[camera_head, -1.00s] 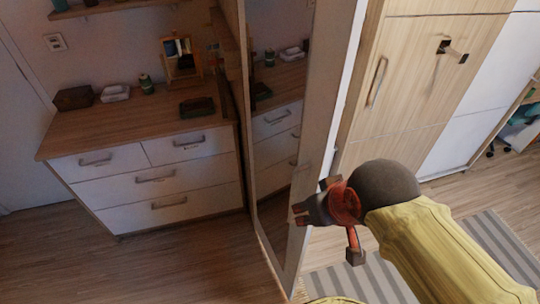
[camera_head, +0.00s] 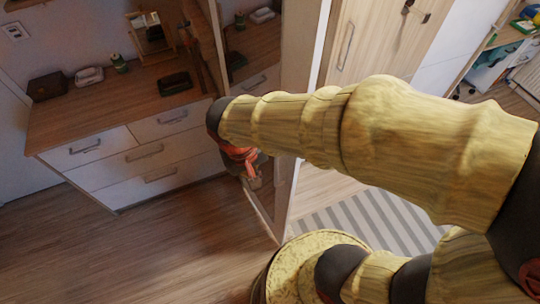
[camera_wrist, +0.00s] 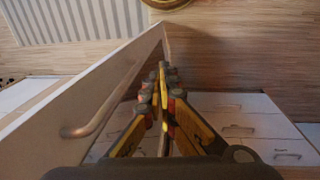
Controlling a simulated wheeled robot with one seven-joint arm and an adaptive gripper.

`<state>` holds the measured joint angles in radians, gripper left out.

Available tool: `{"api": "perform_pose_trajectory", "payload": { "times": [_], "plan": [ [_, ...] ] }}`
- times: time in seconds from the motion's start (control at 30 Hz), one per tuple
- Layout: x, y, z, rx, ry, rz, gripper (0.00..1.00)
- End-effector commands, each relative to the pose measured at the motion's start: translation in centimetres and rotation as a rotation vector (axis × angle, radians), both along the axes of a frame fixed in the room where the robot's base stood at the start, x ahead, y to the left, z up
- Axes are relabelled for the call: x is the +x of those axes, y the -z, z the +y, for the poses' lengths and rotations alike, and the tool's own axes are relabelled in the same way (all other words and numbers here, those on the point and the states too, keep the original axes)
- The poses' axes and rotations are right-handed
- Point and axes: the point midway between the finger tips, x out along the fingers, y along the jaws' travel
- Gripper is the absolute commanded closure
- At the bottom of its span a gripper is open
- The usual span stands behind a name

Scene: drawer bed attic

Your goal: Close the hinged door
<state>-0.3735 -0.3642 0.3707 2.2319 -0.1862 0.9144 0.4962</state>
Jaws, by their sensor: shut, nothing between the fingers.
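The hinged door appears to be the tall panel standing open beside the dresser. In the head view its mirrored face (camera_head: 240,85) is toward the dresser, with a pale frame (camera_head: 300,50) along its right side. My gripper (camera_head: 252,180) is in front of the lower mirrored side, partly hidden by my arm. In the wrist view the pale door panel (camera_wrist: 60,95) slants along the left, with a long bar handle (camera_wrist: 112,103). My gripper (camera_wrist: 163,72) is shut and empty, close beside the door. I cannot tell whether it touches.
A white dresser with a wooden top (camera_head: 75,105) stands at the left, carrying small boxes and a frame. A wooden cabinet (camera_head: 365,45) with handles stands behind the door. A striped rug (camera_head: 375,215) lies at the right. Wooden floor (camera_head: 130,245) is clear in front of the dresser.

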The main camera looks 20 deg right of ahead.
Motion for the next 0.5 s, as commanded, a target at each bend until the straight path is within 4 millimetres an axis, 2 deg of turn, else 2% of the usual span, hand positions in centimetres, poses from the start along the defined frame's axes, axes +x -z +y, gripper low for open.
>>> {"api": "perform_pose_trajectory", "payload": {
  "times": [0.23, 0.4, 0.5],
  "plan": [
    [2.1, 1.7, 1.0, -0.129, 0.398, -0.027, 1.00],
    [3.9, 2.9, 0.7, -0.173, 0.723, -0.131, 1.00],
    [5.1, 2.7, 0.4, -0.168, 0.922, -0.212, 1.00]
  ]
}}
